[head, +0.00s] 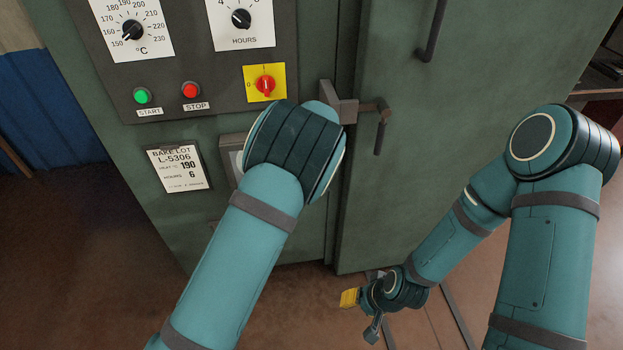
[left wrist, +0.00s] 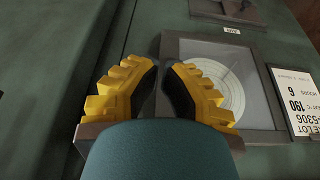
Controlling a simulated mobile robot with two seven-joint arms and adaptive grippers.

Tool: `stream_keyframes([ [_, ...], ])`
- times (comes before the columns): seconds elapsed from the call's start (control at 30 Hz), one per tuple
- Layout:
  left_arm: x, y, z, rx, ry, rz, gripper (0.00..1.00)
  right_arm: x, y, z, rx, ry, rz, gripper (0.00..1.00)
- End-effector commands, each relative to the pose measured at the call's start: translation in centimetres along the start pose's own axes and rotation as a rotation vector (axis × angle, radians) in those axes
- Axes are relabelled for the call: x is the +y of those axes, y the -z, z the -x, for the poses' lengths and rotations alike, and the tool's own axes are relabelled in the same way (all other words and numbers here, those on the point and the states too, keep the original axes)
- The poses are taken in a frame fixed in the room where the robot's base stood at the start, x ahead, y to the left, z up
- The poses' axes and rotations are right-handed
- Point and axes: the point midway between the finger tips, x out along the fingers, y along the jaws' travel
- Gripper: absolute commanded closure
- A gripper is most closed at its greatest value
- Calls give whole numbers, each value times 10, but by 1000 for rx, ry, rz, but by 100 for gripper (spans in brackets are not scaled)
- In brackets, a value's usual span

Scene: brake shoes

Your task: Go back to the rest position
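My left arm reaches up to the front of a green oven cabinet (head: 395,200). Its wrist covers part of the panel's lower edge in the head view, and its fingers are hidden there. In the left wrist view my left gripper (left wrist: 160,68) shows two yellow-backed fingers with dark pads. Their tips lie close together, and I cannot tell whether they touch; nothing shows held. My right gripper (head: 360,314) hangs low in front of the cabinet's base, its fingers spread and empty.
The control panel (head: 220,85) carries two dials, a green start button (head: 142,96), a red stop button (head: 190,91) and a red switch (head: 265,85) on yellow. A door latch (head: 375,110) juts out beside my left wrist. A bake lot card (head: 178,169) and a chart recorder (left wrist: 245,75) sit below.

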Motion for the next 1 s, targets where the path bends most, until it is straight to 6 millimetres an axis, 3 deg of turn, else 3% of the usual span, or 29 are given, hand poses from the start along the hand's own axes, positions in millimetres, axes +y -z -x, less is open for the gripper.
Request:
stream_keyframes([
  [0.27,0,0,14,0,0,0,100,0,1,1,2,-1,-1,53],
  [0.37,-5,-4,10,-8,2,4,100,0,1,1,2,-1,-1,53],
  [0.47,-24,-19,-5,-37,2,19,100,0,1,1,2,-1,-1,53],
  [0.57,-56,-52,-31,-88,-7,41,100,0,1,1,1,-1,-1,53],
  [0.73,-111,-148,-64,-193,-66,73,100,0,1,1,1,0,-1,53],
  [0.9,-131,-241,-55,-254,-174,82,100,0,0,1,1,0,-1,53],
  [1.0,-132,-281,-37,-263,-241,82,100,0,0,1,1,-1,-1,53],
])
